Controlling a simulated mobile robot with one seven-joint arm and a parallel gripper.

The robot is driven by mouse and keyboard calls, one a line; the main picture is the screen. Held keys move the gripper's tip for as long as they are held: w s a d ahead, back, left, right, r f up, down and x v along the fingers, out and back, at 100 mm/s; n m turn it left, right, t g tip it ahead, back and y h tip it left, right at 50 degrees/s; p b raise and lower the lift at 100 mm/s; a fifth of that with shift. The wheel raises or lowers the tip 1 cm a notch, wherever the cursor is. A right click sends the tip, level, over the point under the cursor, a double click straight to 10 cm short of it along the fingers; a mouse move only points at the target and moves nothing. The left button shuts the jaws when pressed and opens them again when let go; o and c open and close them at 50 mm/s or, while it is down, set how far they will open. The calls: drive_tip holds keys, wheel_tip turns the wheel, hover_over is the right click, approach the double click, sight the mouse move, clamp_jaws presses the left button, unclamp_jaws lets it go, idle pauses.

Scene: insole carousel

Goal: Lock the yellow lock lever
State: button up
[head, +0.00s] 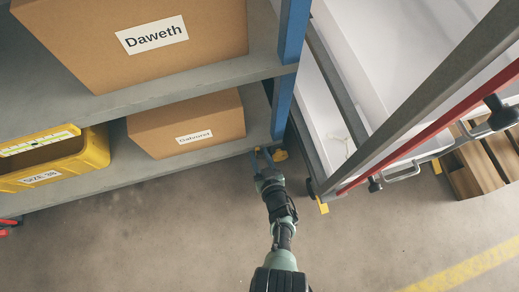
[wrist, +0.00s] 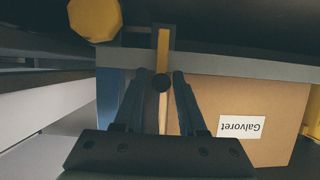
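My gripper (wrist: 157,80) is open, with one finger on each side of the knob and a gap to both. I cannot tell how deep the knob sits between the fingertips. In the head view my gripper (head: 262,154) is by the foot of the blue shelf post, and I cannot make out the lever there.
The blue post (head: 292,30) and grey shelves hold a "Daweth" box (head: 205,60), a "Galvoret" box (head: 222,128) and a yellow bin (head: 98,148). A metal-framed white cart (head: 350,65) with a red bar (head: 440,125) stands close right. The floor in front is clear.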

drive_tip(key=shift+o, duration=0.8)
drive_tip(key=shift+s+r, duration=0.1)
drive_tip(key=shift+r, duration=0.05)
drive_tip(key=p+v, duration=0.8)
drive_tip(key=v, duration=0.4)
drive_tip(key=shift+s, duration=0.3)
drive_tip(key=shift+d, duration=0.1)
